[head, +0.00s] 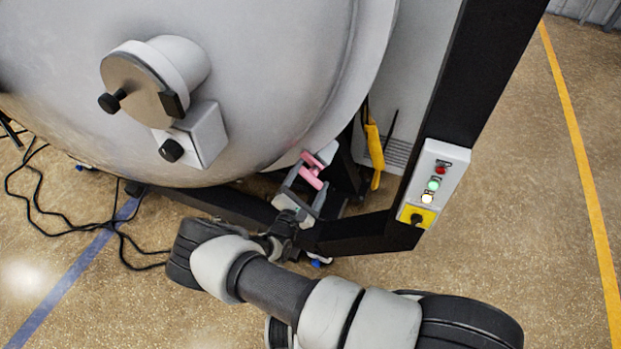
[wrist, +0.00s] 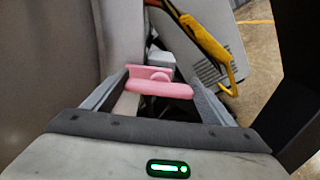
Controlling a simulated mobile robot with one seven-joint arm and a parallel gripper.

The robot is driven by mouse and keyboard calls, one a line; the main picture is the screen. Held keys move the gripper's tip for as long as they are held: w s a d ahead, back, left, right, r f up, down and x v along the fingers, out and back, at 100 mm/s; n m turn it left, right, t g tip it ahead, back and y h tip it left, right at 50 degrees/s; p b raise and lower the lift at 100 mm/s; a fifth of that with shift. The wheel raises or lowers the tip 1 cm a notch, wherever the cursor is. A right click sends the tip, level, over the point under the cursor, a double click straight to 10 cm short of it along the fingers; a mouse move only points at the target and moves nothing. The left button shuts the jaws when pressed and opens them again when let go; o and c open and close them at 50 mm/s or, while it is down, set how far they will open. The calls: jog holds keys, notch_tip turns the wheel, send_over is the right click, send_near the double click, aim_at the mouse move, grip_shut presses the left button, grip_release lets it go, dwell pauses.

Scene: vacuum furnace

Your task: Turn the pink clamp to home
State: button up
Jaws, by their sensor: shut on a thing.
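The pink clamp (head: 311,171) sits at the lower right rim of the furnace's large round grey door (head: 235,75). The clamp's mount behind the bar is mostly hidden.
A black frame post (head: 480,80) carries a control box (head: 434,182) with lit buttons and a yellow switch, right of the clamp. A yellow hanging item (head: 374,150) is close by. Black cables (head: 75,215) lie on the floor at left. Open floor lies at right.

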jog(key=o, duration=1)
jog(key=shift+o, duration=0.2)
jog(key=shift+s+a, duration=0.1)
jog(key=v, duration=1.7)
